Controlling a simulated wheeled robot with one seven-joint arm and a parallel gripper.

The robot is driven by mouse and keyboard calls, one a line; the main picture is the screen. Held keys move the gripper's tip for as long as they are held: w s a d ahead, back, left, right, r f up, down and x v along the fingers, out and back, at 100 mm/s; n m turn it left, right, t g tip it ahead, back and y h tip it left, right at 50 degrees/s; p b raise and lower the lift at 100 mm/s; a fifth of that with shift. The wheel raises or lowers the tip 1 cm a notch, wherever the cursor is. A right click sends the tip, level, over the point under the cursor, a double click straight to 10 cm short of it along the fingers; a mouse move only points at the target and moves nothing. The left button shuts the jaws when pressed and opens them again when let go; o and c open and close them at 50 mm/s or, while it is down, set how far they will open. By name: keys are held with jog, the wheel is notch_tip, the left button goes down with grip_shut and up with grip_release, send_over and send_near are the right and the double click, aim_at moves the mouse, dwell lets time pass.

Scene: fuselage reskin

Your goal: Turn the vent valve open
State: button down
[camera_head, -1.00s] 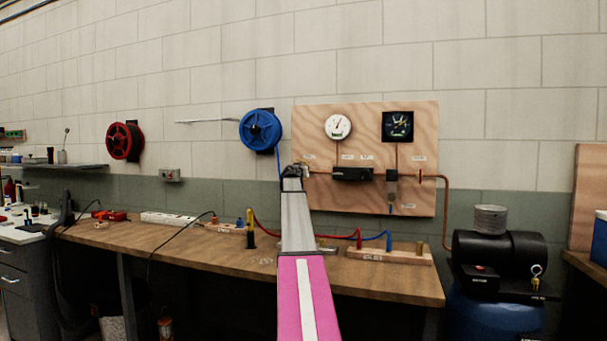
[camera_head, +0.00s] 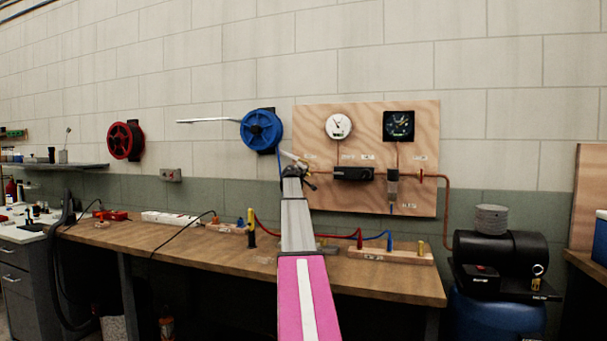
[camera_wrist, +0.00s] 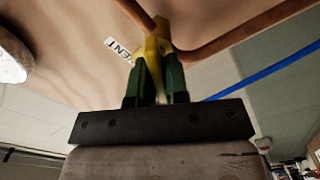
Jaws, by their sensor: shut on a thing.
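The yellow vent valve handle (camera_wrist: 156,44) is in the wrist view, at the end of a copper pipe and beside a label reading VENT (camera_wrist: 118,48). My gripper (camera_wrist: 159,72) has two dark green fingers shut on this yellow handle. In the head view my gripper (camera_head: 297,172) is at the left edge of the wooden panel (camera_head: 420,120). My arm hides most of the valve there, so I cannot tell how far it is turned.
The panel carries a white gauge (camera_head: 338,126), a black gauge (camera_head: 399,125) and copper pipes. A blue reel (camera_head: 261,130) hangs close to its left. The workbench (camera_head: 215,260) below holds hose fittings and a power strip. A black compressor (camera_head: 505,257) stands at the right.

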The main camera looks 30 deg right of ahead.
jog(key=n, duration=0.5)
jog(key=shift+f+n, duration=0.2)
jog(key=shift+n, duration=0.1)
dwell(0.5)
jog(key=c, duration=1.2)
grip_release()
jog(key=v, duration=1.1)
jog(key=shift+w, duration=0.1)
